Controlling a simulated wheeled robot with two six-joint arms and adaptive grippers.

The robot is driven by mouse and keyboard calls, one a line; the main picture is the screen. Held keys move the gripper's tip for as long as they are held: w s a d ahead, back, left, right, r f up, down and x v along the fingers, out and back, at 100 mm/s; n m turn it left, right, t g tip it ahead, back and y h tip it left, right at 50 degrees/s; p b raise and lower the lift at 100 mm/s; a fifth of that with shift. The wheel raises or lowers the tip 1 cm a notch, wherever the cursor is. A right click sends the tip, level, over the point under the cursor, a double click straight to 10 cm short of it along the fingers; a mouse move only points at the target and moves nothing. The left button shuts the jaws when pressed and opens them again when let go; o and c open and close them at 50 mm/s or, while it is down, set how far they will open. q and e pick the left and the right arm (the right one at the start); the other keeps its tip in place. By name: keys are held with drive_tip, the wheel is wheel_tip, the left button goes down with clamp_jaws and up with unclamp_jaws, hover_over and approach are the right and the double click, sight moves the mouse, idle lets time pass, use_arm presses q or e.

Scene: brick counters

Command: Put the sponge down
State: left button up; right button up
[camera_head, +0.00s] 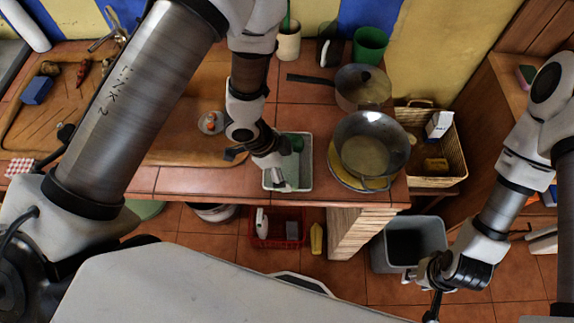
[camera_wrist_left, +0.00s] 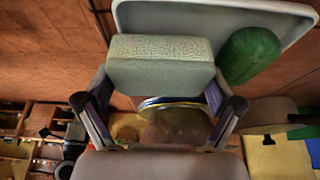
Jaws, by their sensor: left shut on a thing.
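My left gripper (camera_head: 272,168) is over the white tray (camera_head: 304,183) on the tiled counter. In the left wrist view it is shut on the sponge (camera_wrist_left: 160,62), a pale grey-green block held between the two fingers. The tray's rim (camera_wrist_left: 200,8) shows behind the sponge there. A green item (camera_wrist_left: 250,55) lies in the tray beside the sponge. I cannot tell whether the sponge touches the tray. My right gripper (camera_head: 434,300) hangs low at the right, by the grey bin, and its finger opening is unclear.
A wok (camera_head: 371,143) sits on a yellow plate right of the tray, with a pan (camera_head: 361,86) behind it. A wooden board (camera_head: 182,130) lies left. A wicker basket (camera_head: 454,155) stands right of the counter. A grey bin (camera_head: 416,233) and red crate (camera_head: 262,232) are on the floor.

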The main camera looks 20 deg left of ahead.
use_arm(q)
drive_tip(key=shift+w+d, duration=0.1)
drive_tip(key=o, duration=0.9)
drive_tip(key=shift+d, duration=0.1)
drive_tip(key=shift+c, duration=0.2)
drive_tip(key=shift+r, duration=0.2)
drive_tip(key=p+v, duration=0.1)
drive_tip(key=v, duration=1.1)
drive_tip(key=shift+r+p, duration=0.4)
